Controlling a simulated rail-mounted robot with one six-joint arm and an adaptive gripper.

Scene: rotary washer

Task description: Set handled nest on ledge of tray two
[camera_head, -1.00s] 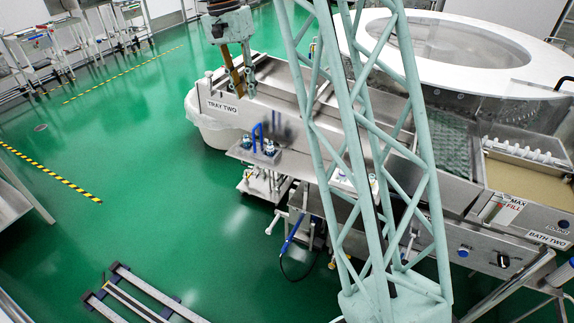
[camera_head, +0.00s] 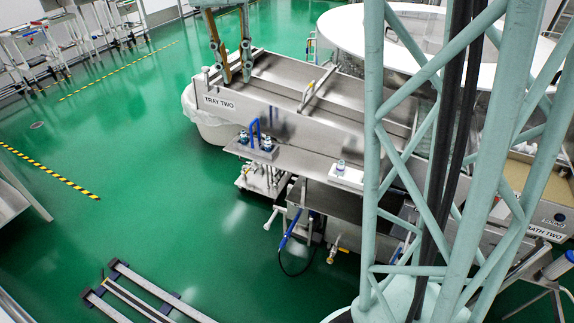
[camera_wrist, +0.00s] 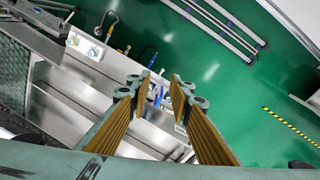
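The handled nest has an upright blue handle (camera_head: 255,130) and small blue-capped vials (camera_head: 267,144). It stands on the steel ledge (camera_head: 290,163) along the front of tray two (camera_head: 270,118), near its left end, below the "TRAY TWO" label. My gripper (camera_head: 231,73) hangs above the left end of tray two, up and left of the nest and apart from it. Its two fingers are spread and nothing shows between them. In the wrist view my gripper (camera_wrist: 158,92) is also open and empty. A blue piece, apparently the handle (camera_wrist: 157,97), shows beyond the fingertips; the nest's base is mostly hidden.
A white nest (camera_head: 346,177) with a vial sits farther right on the ledge. A crossbar (camera_head: 316,88) spans tray two. A round machine (camera_head: 430,40) stands behind. My lattice arm hides the right side. Green floor (camera_head: 150,200) is free at left.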

